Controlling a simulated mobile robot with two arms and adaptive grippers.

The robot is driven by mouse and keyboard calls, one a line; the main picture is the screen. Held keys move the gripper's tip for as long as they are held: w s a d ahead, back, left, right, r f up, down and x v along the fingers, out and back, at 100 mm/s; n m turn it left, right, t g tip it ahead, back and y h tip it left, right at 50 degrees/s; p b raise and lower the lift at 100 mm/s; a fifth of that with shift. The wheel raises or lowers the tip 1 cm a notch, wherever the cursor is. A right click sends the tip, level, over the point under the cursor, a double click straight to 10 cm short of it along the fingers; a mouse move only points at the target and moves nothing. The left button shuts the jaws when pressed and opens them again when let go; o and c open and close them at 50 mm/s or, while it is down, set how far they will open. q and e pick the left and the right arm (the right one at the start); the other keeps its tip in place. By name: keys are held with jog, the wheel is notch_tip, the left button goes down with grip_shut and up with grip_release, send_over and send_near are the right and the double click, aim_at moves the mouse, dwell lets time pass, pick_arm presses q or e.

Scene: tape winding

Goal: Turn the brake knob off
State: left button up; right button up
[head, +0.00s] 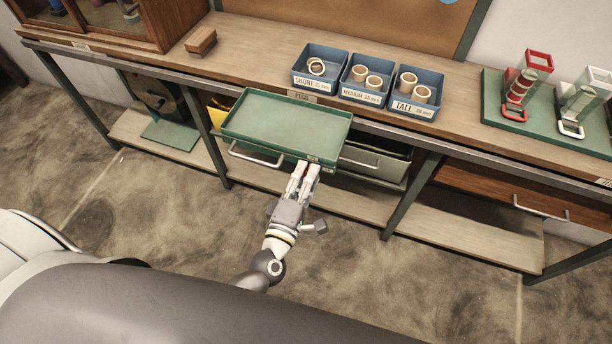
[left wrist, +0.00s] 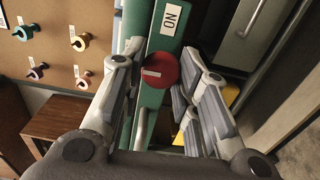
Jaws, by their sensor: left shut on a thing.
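The brake knob (left wrist: 163,70) is round and red with a short white mark pointing left in the left wrist view. It sits on a green face beside a white ON label (left wrist: 171,19), which lies above it in that picture. My left gripper (head: 308,166) reaches the front edge of the green tray (head: 287,128) in the head view. In the left wrist view its fingers (left wrist: 155,95) lie on either side of the knob and are shut on it. My right gripper is not in view.
Blue bins marked short (head: 319,83), medium (head: 349,96) and tall (head: 399,109) hold rings behind the tray. A drawer handle (head: 256,157) and a bench leg (head: 412,197) are near my left arm. The floor in front is clear.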

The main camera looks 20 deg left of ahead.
pick_arm(q)
jog(key=o, duration=1)
jog(key=shift+s, duration=0.1)
jog(key=s, duration=1.1)
jog(key=shift+s+a, duration=0.2)
jog(key=shift+s, duration=0.2)
